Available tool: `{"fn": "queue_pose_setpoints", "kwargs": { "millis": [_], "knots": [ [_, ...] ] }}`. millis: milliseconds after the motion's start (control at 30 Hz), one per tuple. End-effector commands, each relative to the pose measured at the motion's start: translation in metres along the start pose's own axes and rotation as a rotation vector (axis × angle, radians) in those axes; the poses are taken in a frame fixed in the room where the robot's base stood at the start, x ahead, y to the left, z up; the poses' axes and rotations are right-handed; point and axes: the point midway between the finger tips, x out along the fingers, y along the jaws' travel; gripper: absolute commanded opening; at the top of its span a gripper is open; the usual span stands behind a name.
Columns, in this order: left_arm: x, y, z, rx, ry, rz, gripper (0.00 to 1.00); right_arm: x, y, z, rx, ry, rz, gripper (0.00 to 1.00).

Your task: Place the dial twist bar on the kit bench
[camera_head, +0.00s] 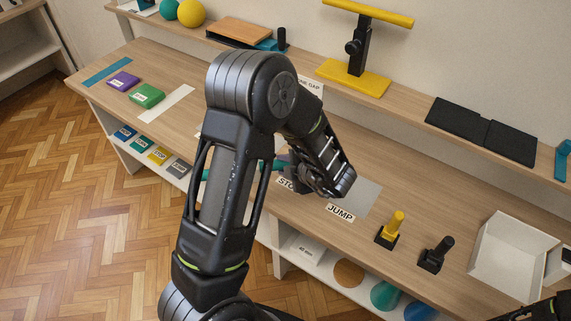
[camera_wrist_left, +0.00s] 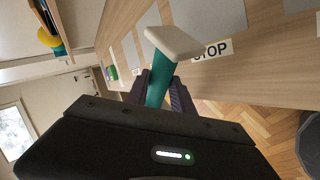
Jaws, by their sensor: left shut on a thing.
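My left gripper (camera_head: 293,181) is shut on a teal bar with a pale, flat end piece (camera_wrist_left: 173,42). In the left wrist view the teal shaft (camera_wrist_left: 158,88) stands between the two dark fingers (camera_wrist_left: 158,98). In the head view my arm hides most of the bar. The gripper is over the wooden bench (camera_head: 400,205), close to the STOP label (camera_head: 286,184); I cannot tell whether the bar touches the bench. A yellow bar on a black post with a round knob and yellow base (camera_head: 354,80) stands on the raised back shelf.
A JUMP label (camera_head: 340,212) and grey pad lie near the gripper. To the right are a yellow peg (camera_head: 390,232), a black peg (camera_head: 436,255) and a white open box (camera_head: 510,255). Purple (camera_head: 123,81) and green (camera_head: 147,96) blocks lie at the left. Black panels (camera_head: 480,130) lie on the shelf.

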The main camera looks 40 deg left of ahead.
Motion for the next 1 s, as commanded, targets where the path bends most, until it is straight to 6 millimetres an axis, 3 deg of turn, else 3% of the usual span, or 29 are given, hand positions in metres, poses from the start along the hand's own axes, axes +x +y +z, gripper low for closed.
{"fn": "queue_pose_setpoints", "kwargs": {
  "millis": [533, 1000],
  "knots": [
    [-0.002, 0.001, 0.002, 0.0, 0.014, 0.003, 0.0, -0.003, -0.001, 0.001, 0.001, -0.001, 0.001, 0.36],
    [0.024, -0.031, 0.01, -0.001, 0.015, 0.002, 0.0, 0.029, 0.008, -0.004, -0.006, 0.008, -0.009, 0.36]
  ]
}}
